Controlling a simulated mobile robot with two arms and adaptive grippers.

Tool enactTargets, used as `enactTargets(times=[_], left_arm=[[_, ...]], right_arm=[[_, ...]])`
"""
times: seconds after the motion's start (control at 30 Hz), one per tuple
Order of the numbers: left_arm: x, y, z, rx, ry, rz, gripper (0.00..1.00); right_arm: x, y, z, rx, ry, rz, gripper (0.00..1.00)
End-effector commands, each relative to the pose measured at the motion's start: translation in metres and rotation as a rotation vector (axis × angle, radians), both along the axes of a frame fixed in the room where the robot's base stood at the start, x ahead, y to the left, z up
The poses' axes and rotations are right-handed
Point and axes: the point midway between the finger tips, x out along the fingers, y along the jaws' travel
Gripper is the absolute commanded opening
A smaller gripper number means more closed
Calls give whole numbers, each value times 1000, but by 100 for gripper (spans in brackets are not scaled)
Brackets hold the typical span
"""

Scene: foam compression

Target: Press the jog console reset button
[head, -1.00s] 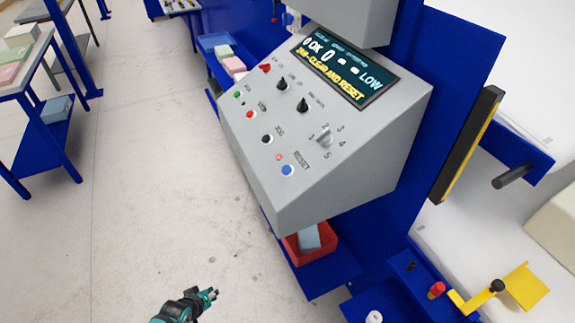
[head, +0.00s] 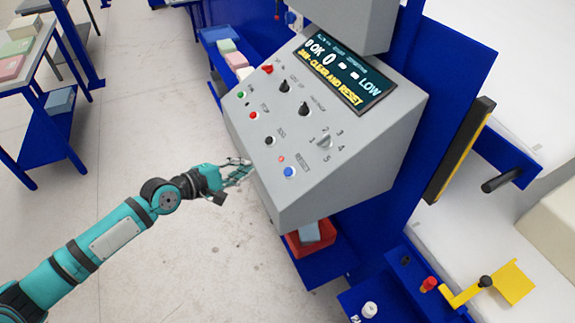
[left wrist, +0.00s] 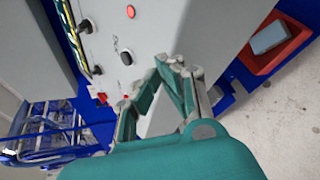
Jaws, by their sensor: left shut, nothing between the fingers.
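The grey jog console (head: 330,190) has a sloped panel with a lit screen (head: 345,75) reading "JAM - CLEAR AND RESET". The blue button (head: 289,172) marked RESET is at the panel's lower edge, with a small red light beside it. A black JOG button (head: 270,141) is above it to the left. My teal left gripper (head: 246,170) is shut and empty, just left of the panel's lower edge. In the left wrist view its fingers (left wrist: 165,75) are in front of the console, with the black button (left wrist: 126,58) beyond them. My right gripper is not in view.
A red bin (head: 300,245) with a blue-grey block is on a blue shelf below the console. A yellow bracket (head: 515,282) and red knob (head: 429,284) are at lower right. A table with blocks stands at the left. The floor between is clear.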

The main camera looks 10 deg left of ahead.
Motion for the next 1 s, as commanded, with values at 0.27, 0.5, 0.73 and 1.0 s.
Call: enactTargets(times=[0.27, 0.5, 0.73, 1.0], left_arm=[[-34, -45, 103, -275, 132, -93, 0], [-57, -63, 136, -382, 222, -137, 0], [-59, -65, 138, -394, 232, -141, 0], [-59, -65, 136, -393, 230, -140, 0]], right_arm=[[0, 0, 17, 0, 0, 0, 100], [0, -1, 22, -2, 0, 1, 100], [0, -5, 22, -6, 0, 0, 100], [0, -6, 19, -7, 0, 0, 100]])
